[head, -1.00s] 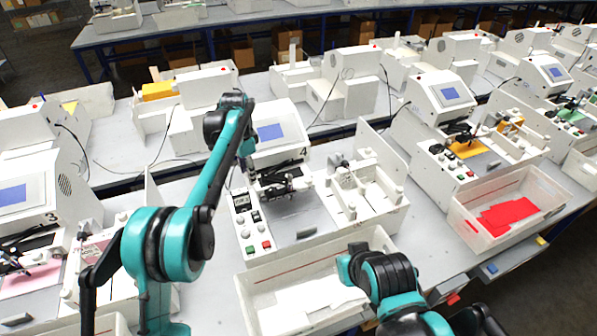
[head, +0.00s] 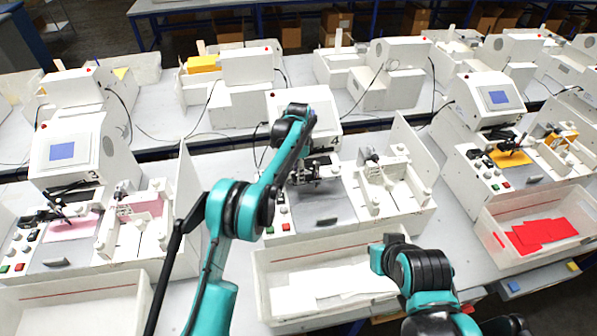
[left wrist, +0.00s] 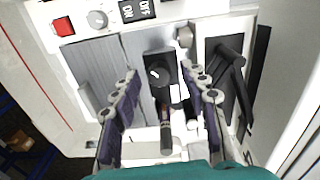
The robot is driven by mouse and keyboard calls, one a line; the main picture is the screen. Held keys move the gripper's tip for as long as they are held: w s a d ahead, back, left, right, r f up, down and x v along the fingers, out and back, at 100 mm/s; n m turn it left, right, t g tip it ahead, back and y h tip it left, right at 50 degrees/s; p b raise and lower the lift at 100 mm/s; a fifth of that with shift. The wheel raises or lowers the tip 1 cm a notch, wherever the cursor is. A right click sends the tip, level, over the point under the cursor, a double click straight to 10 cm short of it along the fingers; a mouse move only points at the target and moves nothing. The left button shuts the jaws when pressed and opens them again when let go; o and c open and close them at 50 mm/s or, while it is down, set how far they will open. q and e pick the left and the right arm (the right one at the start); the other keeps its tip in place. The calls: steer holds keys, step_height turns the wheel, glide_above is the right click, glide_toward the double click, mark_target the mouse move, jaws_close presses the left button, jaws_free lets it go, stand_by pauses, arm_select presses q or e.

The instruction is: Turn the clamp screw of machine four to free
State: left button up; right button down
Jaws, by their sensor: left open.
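Machine four (head: 326,102) stands in the middle of the head view, with a small screen, a grey bed (head: 325,203) and a dark pen carriage. My left gripper (left wrist: 163,98) is over this machine; in the head view my own arm partly covers it. In the left wrist view its two dark, knobbed fingers are open, one on each side of the black carriage block (left wrist: 158,66). A round black knob with a white mark (left wrist: 155,74) is on that block, probably the clamp screw. A dark barrel, probably the pen (left wrist: 166,135), lies between the fingers. I see no contact.
A bin of white sheets (head: 325,290) is in front of machine four, beside my right arm. A white sorting unit (head: 398,190) stands to its right. The left wrist view shows a red button (left wrist: 63,26) and an ON/OFF switch (left wrist: 138,10).

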arm_select(q)
jaws_close()
